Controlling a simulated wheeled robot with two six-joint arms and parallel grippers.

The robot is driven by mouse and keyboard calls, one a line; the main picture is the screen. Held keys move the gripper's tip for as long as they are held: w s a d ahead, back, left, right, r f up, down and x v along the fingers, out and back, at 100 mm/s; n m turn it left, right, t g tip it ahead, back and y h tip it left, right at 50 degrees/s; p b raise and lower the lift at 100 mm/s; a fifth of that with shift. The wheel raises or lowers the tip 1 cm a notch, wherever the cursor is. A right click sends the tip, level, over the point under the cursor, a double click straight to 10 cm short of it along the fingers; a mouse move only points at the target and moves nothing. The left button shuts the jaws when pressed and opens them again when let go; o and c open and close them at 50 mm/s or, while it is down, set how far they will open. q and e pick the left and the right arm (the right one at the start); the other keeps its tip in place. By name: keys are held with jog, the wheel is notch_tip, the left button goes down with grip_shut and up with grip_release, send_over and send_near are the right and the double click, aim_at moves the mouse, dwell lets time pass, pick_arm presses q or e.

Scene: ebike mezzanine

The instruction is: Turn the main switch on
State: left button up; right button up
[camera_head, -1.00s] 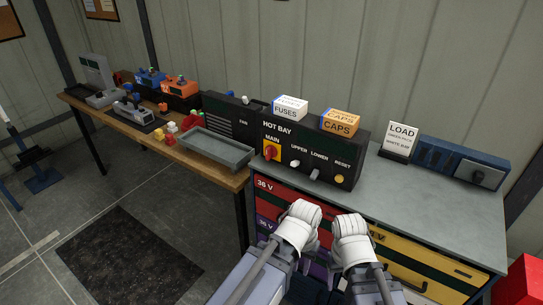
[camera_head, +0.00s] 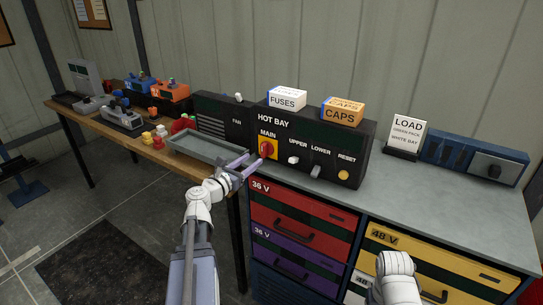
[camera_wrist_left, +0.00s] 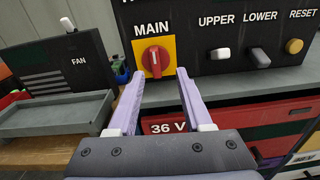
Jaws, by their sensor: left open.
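The main switch is a red rotary knob (camera_head: 267,149) on a yellow plate under the word MAIN, on the front of the black HOT BAY panel (camera_head: 330,143). In the left wrist view the knob (camera_wrist_left: 156,61) shows its handle about upright. My left gripper (camera_head: 254,158) is open and empty, just in front of and slightly below the knob. In the left wrist view its two lilac fingers (camera_wrist_left: 159,73) point at the panel, one to each side of the knob's lower edge; I see no contact. My right arm shows at the lower right, but its fingers are hidden.
UPPER (camera_head: 293,160) and LOWER (camera_head: 316,171) levers and a yellow RESET button (camera_head: 343,175) sit right of the switch. A grey tray (camera_head: 206,147) lies left of the gripper. Drawers (camera_head: 299,222) are below.

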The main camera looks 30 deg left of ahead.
aim_at(262, 149)
pick_arm(q)
jog(key=shift+n, duration=0.3)
jog(key=shift+w+r, duration=0.1)
jog(key=shift+w, duration=3.75)
grip_shut()
